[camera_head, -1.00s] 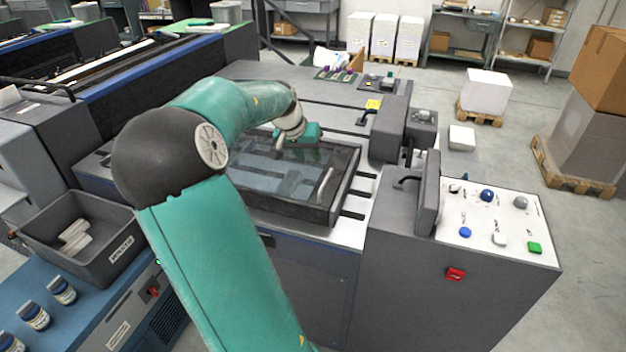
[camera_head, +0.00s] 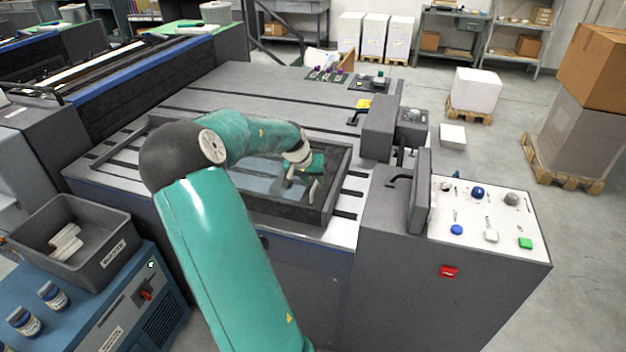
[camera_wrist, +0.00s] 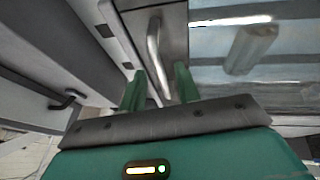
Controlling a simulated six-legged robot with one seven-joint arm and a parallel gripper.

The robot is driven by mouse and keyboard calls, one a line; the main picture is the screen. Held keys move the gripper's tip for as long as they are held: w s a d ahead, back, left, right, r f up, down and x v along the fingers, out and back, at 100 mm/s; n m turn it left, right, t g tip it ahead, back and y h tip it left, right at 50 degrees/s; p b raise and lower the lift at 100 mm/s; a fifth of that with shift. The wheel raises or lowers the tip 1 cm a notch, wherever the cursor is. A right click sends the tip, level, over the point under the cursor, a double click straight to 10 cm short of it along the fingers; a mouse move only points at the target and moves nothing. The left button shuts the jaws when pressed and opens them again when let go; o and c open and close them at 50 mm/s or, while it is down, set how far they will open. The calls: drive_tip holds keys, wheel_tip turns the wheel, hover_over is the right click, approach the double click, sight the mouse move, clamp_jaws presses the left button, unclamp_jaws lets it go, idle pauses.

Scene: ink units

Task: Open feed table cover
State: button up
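The feed table cover (camera_head: 262,183) is a glass pane in a dark frame, lying flat and closed on the machine top. The cover's glass (camera_wrist: 240,70) fills the right of that view.
A control panel (camera_head: 485,212) with coloured buttons stands right of the cover. A dark upright box (camera_head: 420,190) with a black handle is between them. A grey waste bin (camera_head: 110,258) and ink jars (camera_head: 52,296) are at the left. The machine top behind is mostly clear.

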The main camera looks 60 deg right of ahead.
drive_tip(key=shift+c, duration=0.3)
clamp_jaws()
